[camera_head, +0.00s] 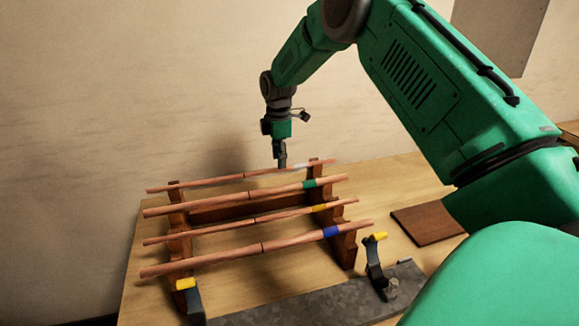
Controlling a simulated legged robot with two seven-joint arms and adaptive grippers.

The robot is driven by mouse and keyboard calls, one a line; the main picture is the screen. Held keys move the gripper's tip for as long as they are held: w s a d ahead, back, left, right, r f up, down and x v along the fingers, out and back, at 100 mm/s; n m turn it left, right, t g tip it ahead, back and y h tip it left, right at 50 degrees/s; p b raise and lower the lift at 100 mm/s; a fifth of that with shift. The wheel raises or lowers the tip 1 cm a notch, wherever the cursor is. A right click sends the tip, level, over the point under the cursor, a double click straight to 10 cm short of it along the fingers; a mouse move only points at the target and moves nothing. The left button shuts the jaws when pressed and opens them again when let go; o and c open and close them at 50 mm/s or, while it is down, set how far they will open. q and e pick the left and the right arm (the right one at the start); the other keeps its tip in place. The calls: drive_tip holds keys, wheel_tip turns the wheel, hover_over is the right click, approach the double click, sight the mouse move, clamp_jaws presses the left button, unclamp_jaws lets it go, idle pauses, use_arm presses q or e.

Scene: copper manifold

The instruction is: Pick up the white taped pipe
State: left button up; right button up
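The white taped pipe (232,178) is a thin copper pipe lying at the back of a dark wooden rack (179,219). Its pale tape band (302,167) is right of its middle. My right gripper (281,164) points straight down at this pipe, just left of the tape. The fingertips overlap the pipe in this view. I cannot tell whether they touch it or stand around it, and the gap between them is not visible. My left gripper is not in view.
In front of it on the rack lie pipes with green (309,184), yellow (319,208) and blue (330,231) tape. A grey metal plate (320,303) with yellow-tipped holders (375,265) stands nearer. A brown board (428,223) lies right. A wall stands behind the table.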

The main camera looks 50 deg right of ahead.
drive_tip(key=shift+a+f, duration=0.25)
drive_tip(key=shift+f, duration=0.85)
drive_tip(key=shift+a+f, duration=0.15)
drive_tip(key=shift+f, duration=0.05)
drive_tip(key=shift+a, duration=0.25)
drive_tip(key=shift+r, duration=0.1)
clamp_jaws()
drive_tip(key=shift+d, duration=0.2)
